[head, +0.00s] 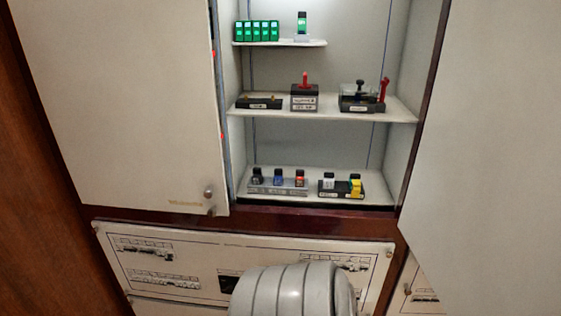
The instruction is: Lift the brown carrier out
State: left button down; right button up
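I cannot clearly pick out a brown carrier. The closest match is a low dark block (259,103) with small brownish-yellow parts on top, at the left end of the middle shelf (330,110) in the open cabinet. It has a small white label on its front. The parts on it are too small to make out. Beside it, to the right, stands a dark box (304,98) with a red upright handle. Further right is a dark unit (360,98) with a black knob, a clear part and a red lever. Neither of my grippers is in view.
The top shelf (300,43) holds a green row of modules (257,31) and a separate green-and-white module (302,24). The bottom shelf (310,196) carries two groups of small switches. Open cabinet doors (120,110) (495,130) flank the shelves. A diagram panel (180,260) is below.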

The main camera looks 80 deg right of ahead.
aim_at(299, 178)
jog(key=z, duration=2.75)
jog(key=i+j, duration=0.1)
jog(key=j, duration=0.35)
jog(key=i+j+z, duration=0.1)
jog(key=j, duration=0.4)
jog(key=i+j, duration=0.15)
jog(key=j, duration=0.3)
jog(key=z, duration=0.05)
